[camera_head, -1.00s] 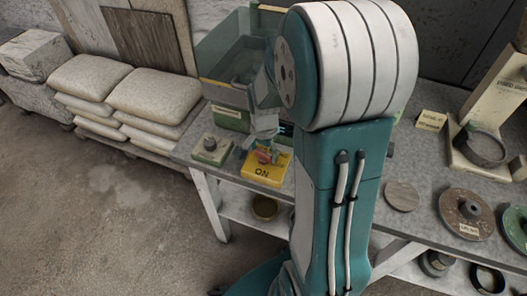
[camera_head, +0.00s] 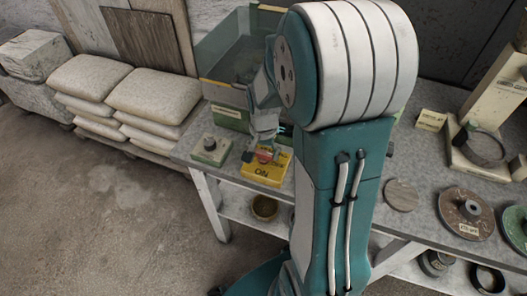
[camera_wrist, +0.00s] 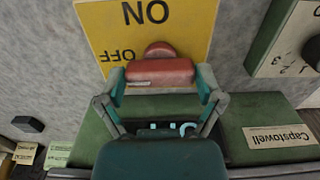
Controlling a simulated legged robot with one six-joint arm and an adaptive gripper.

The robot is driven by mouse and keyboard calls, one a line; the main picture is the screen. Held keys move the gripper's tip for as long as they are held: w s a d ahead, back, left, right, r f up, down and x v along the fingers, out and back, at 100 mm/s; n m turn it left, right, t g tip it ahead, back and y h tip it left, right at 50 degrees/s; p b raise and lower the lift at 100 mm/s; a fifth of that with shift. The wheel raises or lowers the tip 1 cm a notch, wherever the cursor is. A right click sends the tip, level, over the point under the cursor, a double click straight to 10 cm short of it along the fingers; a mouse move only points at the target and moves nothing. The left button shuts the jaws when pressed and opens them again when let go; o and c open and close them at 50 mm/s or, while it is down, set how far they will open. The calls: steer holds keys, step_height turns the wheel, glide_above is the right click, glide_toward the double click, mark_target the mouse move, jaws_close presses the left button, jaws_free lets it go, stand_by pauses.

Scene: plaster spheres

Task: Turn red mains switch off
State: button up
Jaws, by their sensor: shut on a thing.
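The red switch handle (camera_wrist: 160,72) sits on a yellow plate (camera_wrist: 205,15) marked ON and OFF, both words upside down in the wrist view. OFF stands just left of the handle and ON above it. My gripper (camera_wrist: 162,84) is shut on the handle, with one finger at each of its ends. In the head view the yellow plate (camera_head: 262,173) lies near the front edge of the bench, with the red handle (camera_head: 265,155) partly covered by my gripper (camera_head: 264,146). Which mark the handle points to is unclear.
A green tank (camera_head: 222,90) stands behind. Discs and a ring stand lie to the right on the bench (camera_head: 425,165).

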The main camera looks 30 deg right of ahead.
mark_target(263, 152)
steer(key=o, duration=0.9)
steer(key=shift+w, duration=0.15)
steer(key=shift+c, duration=0.2)
steer(key=shift+r, duration=0.15)
step_height(263, 152, up, 12)
steer(key=s+a+r+n+t, duration=0.5)
steer(key=s+a+r+n, duration=0.2)
steer(key=s+a+n, duration=0.3)
steer(key=s+a, duration=0.1)
steer(key=s, duration=0.2)
steer(key=shift+t, duration=0.3)
